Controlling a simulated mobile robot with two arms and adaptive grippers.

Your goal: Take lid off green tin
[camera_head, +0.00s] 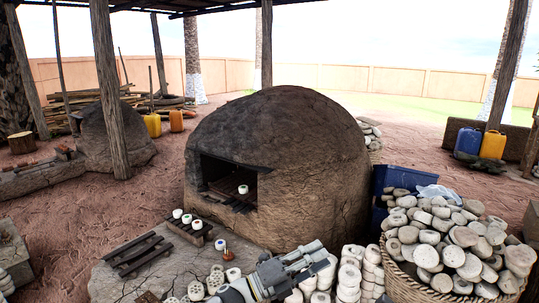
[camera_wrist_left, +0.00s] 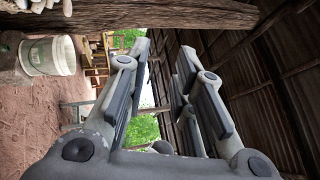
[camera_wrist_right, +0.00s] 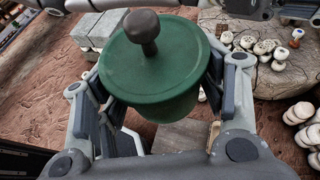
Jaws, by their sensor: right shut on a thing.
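The green tin (camera_wrist_right: 165,105) shows in the right wrist view, with its flat round green lid (camera_wrist_right: 150,75) on top and a dark knob (camera_wrist_right: 142,27) on the lid. My right gripper (camera_wrist_right: 160,95) is shut on the tin, one finger on each side of the body below the lid's rim. The tin is not visible in the head view. My left gripper (camera_head: 322,258) is at the bottom centre of the head view. In the left wrist view its fingers (camera_wrist_left: 162,52) are apart with nothing between them.
A domed mud kiln (camera_head: 290,170) stands in the middle. A basket (camera_head: 405,287) heaped with round clay pieces is at the right, and stacks of them (camera_head: 350,270) are near my left gripper. A small slatted stand (camera_head: 188,228) holds pots. Bare ground is open at left.

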